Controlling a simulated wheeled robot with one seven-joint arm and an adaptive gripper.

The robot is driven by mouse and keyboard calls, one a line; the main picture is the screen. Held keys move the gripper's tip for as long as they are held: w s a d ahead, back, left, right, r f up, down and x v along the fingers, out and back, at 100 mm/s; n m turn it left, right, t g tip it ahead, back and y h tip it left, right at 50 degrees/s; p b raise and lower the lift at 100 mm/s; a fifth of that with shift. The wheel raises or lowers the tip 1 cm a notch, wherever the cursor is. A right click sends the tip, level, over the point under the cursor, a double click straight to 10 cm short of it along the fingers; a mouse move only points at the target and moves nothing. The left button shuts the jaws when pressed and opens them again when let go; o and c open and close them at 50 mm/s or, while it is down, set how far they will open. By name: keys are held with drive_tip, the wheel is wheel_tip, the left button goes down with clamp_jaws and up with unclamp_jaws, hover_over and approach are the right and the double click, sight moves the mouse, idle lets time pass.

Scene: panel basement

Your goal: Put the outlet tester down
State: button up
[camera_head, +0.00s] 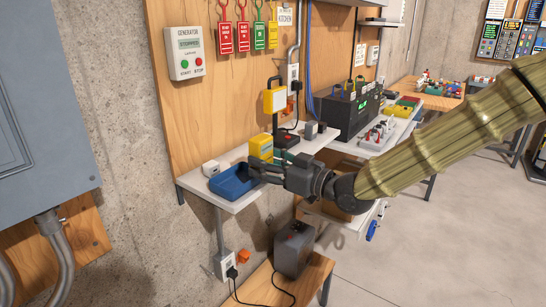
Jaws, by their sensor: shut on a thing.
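My gripper (257,173) reaches in from the right, low over the right side of an open blue tray (228,190) on the white shelf. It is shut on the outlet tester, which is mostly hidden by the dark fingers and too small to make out. I cannot tell whether the tester touches the tray.
The white shelf (222,204) also bears a small white box (211,168) behind the tray and a yellow device (262,147). A grey generator control box (188,55) hangs on the wood panel. A dark grey unit (294,249) stands on a low wooden bench below. The shelf's front left corner is bare.

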drive_tip(key=w, duration=0.3)
drive_tip(key=w+d+p, duration=0.1)
drive_tip(key=w, duration=0.3)
drive_tip(key=w+f+p, duration=0.1)
drive_tip(key=w, duration=0.2)
drive_tip(key=shift+w+d, duration=0.2)
drive_tip(key=shift+w, duration=0.05)
drive_tip(key=shift+f+p, duration=0.4)
drive_tip(key=shift+f, duration=1.35)
